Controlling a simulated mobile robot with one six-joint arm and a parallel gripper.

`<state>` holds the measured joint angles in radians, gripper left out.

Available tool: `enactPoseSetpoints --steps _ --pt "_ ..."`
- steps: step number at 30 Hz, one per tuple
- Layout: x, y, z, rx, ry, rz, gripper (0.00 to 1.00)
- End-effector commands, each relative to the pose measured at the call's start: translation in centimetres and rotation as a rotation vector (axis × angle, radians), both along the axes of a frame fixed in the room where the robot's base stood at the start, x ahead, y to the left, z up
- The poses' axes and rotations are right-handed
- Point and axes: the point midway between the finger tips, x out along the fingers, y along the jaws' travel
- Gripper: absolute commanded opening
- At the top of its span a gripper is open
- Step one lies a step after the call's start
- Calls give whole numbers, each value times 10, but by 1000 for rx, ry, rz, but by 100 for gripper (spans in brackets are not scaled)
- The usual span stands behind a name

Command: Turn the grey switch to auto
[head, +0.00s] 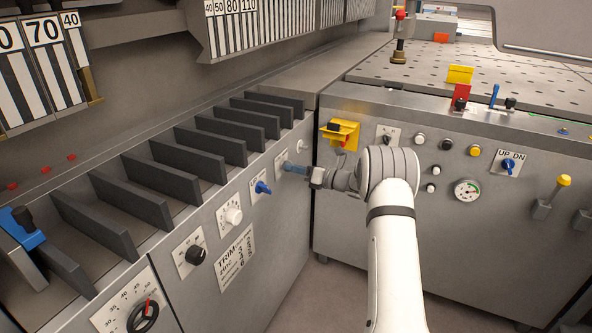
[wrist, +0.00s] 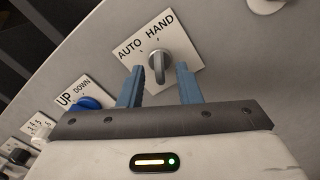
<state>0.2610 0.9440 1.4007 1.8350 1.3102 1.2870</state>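The grey switch (wrist: 159,64) sits on a white plate (wrist: 178,56) marked AUTO on the left and HAND on the right in the wrist view. I cannot tell for sure which word it points to. My gripper (wrist: 161,82) is open, with one blue finger on each side of the switch. Both fingers look apart from it. In the head view my gripper (head: 295,168) is at the front of the left panel, and the fingers hide the switch there.
A blue UP/DOWN knob (wrist: 86,103) sits left of the plate; it also shows in the head view (head: 262,188). A white dial (head: 232,215) and a black knob (head: 195,255) lie farther left. A yellow bracket (head: 342,131) juts from the right cabinet near my wrist.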

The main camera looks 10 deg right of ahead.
Motion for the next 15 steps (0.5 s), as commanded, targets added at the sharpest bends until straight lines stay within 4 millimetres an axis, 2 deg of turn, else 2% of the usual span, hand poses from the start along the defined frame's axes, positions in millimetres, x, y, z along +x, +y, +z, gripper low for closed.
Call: enactPoseSetpoints --steps 4,11,15 --pt "6 8 0 0 -1 1 31" --pt "6 9 1 -1 -1 1 31" --pt "6 10 0 -1 -1 1 22"
